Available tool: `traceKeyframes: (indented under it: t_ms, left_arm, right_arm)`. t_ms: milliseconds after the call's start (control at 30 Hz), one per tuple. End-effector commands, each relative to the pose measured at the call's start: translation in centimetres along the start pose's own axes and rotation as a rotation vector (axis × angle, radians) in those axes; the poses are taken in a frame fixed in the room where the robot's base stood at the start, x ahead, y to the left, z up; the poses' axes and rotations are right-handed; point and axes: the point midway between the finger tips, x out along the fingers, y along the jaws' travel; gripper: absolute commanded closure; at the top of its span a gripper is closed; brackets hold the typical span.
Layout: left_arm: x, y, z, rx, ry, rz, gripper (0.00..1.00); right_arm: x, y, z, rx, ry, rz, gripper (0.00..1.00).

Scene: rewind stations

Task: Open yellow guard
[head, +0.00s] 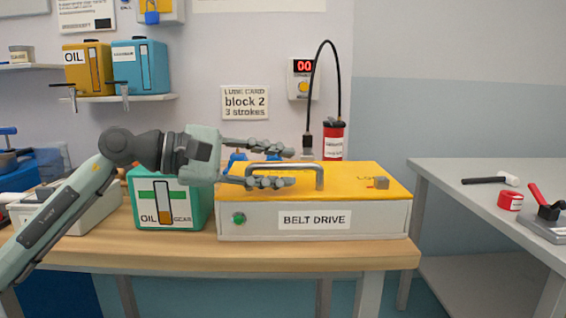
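The yellow guard (345,177) is the flat lid on a white box (385,220) labelled BELT DRIVE, and it lies shut. A grey bar handle (320,178) stands on the lid. A small grey block (382,183) sits near the lid's right side, beside partly readable lettering. My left gripper (292,167) reaches in from the left over the lid. Its two fingers are spread, one above and one below the handle's bar in the picture. I cannot tell whether they touch it. My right gripper is not in view.
The box stands on a wooden bench (300,254) next to a green oil container (180,205). A red cylinder (333,140) with a black hose is behind the box. A grey table (450,185) with tools is at right, across a gap.

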Motion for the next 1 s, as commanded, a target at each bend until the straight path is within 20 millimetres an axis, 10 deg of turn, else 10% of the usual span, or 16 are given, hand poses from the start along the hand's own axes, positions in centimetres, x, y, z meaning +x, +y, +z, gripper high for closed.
traceKeyframes:
  t_ms: [400, 667, 1000]
  left_arm:
    - [1.15, 0.0, 0.0, 0.0, 0.0, 0.001, 0.68]
    - [1.12, 0.0, 0.0, 0.0, 0.0, 0.001, 1.0]
    - [1.11, 0.01, 0.0, 0.0, 0.0, 0.001, 1.0]
  right_arm:
    - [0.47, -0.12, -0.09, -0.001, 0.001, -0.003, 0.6]
    - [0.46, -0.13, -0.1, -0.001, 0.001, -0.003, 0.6]
    - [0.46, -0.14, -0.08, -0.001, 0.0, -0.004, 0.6]
